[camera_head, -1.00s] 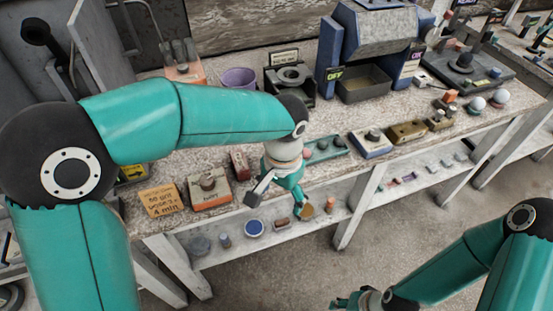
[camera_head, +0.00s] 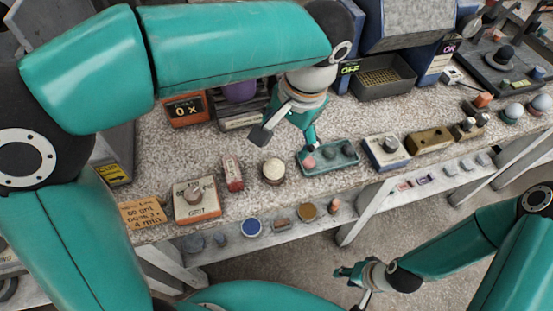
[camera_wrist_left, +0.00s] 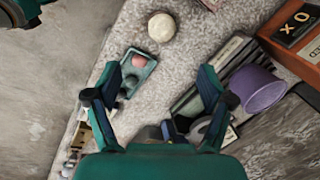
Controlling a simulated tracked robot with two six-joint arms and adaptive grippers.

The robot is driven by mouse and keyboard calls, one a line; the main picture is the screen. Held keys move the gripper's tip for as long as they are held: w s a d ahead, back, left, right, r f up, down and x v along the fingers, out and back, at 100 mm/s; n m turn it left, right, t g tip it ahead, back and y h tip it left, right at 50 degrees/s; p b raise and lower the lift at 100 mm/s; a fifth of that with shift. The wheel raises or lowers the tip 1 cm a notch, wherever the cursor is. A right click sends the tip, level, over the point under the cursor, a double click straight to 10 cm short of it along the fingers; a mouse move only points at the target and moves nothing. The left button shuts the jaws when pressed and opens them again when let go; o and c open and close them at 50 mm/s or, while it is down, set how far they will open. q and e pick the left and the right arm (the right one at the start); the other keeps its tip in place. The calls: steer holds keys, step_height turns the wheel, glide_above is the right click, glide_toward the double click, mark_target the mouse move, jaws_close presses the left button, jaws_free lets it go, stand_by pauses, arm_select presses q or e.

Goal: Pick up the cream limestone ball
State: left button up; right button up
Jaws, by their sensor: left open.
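The cream limestone ball (camera_head: 273,169) sits near the front edge of the bench, between a small red block and a teal tray. It also shows in the left wrist view (camera_wrist_left: 161,27), at the top middle, beyond the fingertips. My left gripper (camera_head: 284,141) is open and empty, above the bench and just behind the ball in the head view. In the left wrist view its fingers (camera_wrist_left: 160,78) are spread wide and the ball is apart from them. My right gripper (camera_head: 354,285) is at the bottom, off the bench, with its fingers apart and empty.
The teal tray (camera_head: 329,157) with a pink ball and dark balls is right of the cream ball. The red block (camera_head: 232,172) and an orange-white box (camera_head: 197,201) are left. A purple cup (camera_wrist_left: 257,89) stands farther back. Speckled bench around the ball is clear.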

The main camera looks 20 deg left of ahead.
mark_target(274, 165)
arm_select(q)
steer(key=f, duration=0.3)
steer(key=a+f, duration=0.1)
steer(key=f, duration=0.2)
steer(key=a+f, duration=0.1)
steer(key=f, duration=0.3)
steer(key=shift+w, duration=0.35)
steer(key=shift+w+a+f, duration=0.1)
steer(key=shift+a+f, duration=0.1)
steer(key=shift+f, duration=0.65)
steer(key=shift+w+a+f, duration=0.15)
steer(key=shift+a+f, duration=0.05)
steer(key=shift+f, duration=0.7)
steer(key=shift+w+a+f, duration=0.1)
steer(key=shift+a+f, duration=0.1)
steer(key=shift+f, duration=0.65)
steer(key=c, duration=1.3)
steer(key=shift+r, duration=0.15)
steer(key=shift+c, duration=0.2)
step_height(274, 165, up, 20)
steer(key=p, duration=0.1)
steer(key=o, duration=0.7)
steer(key=shift+c, duration=0.2)
steer(key=c, duration=0.5)
steer(key=shift+c, duration=0.2)
